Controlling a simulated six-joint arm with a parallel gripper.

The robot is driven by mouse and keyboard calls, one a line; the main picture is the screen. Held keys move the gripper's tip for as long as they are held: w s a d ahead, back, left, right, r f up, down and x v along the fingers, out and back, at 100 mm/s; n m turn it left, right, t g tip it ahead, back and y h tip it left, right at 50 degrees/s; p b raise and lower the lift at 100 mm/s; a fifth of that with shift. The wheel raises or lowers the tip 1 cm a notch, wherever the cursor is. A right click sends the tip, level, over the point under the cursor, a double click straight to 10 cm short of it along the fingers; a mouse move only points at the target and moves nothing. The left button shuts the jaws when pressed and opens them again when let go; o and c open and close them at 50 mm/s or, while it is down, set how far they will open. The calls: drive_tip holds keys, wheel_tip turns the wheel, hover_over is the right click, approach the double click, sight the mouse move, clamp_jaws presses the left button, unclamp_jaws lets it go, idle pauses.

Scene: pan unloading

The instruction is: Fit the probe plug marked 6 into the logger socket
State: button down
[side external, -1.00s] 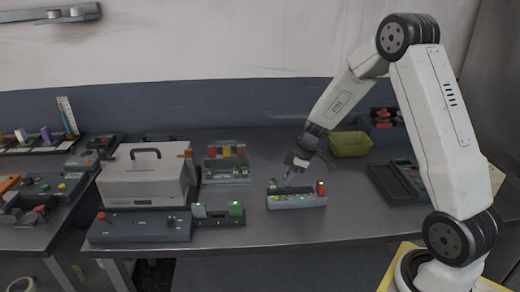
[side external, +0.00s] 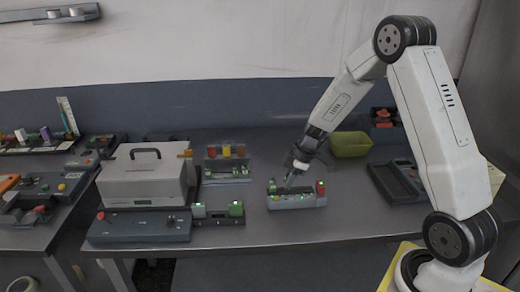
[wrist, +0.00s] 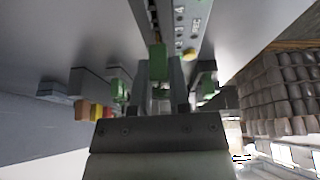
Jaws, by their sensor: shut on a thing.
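My gripper (side external: 287,183) points down at the left part of a light grey block (side external: 298,203) with green parts along its top. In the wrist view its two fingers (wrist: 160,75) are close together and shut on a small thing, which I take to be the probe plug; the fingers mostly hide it. No 6 can be read. A green piece (wrist: 158,55) shows just beyond the fingertips. A red-orange piece (side external: 320,187) stands at the block's right end. I cannot tell which part is the logger socket, nor whether the plug touches it.
A dark unit with green ends (side external: 218,214) stands to the left, beside a grey case with a handle (side external: 146,175). Behind is a rack with coloured pieces (side external: 227,168). A yellow-green bin (side external: 350,144) and a dark tray (side external: 396,182) lie to the right. The bench front is clear.

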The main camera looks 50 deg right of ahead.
drive_tip(key=shift+f, duration=0.5)
idle(0.5)
drive_tip(key=c, duration=0.5)
unclamp_jaws()
drive_tip(key=shift+r, duration=0.15)
drive_tip(key=v, duration=0.7)
drive_tip(key=shift+r, duration=0.3)
drive_tip(key=shift+s, duration=0.15)
